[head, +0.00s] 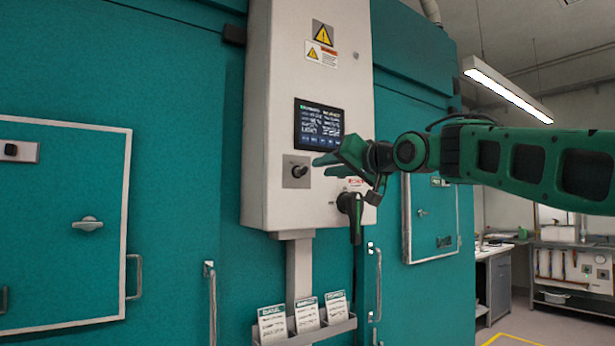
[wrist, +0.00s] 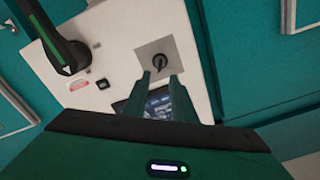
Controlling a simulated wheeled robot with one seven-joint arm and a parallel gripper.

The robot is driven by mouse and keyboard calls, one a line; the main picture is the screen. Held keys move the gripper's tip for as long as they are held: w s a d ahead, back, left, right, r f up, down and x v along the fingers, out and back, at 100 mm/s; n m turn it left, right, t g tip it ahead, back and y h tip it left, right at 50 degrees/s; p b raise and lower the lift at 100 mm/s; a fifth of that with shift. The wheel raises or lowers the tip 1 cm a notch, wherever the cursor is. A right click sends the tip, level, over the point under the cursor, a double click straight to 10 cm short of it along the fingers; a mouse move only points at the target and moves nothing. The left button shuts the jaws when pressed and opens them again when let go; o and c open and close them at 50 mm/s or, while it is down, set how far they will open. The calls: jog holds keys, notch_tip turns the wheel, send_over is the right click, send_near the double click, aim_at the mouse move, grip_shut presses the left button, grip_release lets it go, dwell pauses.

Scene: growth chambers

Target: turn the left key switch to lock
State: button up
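A switch with a black knob or key (head: 297,171) sits on a square grey plate on the front of the white control cabinet (head: 270,120), below and left of its screen. The wrist view shows the same switch (wrist: 159,62) just beyond my fingertips, its black grip roughly upright in that picture. My gripper (head: 320,166) is just right of the switch in the head view. Its two fingers are apart and empty; the wrist view shows the gap between them (wrist: 161,78), lined up with the switch. Contact with the switch is not visible. I cannot read any lock marking.
The lit screen (head: 319,125) is close above my fingers. A leaflet rack (head: 322,332) is below. Teal chamber doors with handles flank the cabinet; the left door carries a small plate with a black fitting (head: 11,150).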

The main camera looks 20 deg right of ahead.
aim_at(302, 171)
jog(key=x, duration=0.8)
jog(key=shift+f, duration=0.1)
jog(key=shift+c, duration=0.7)
grip_shut()
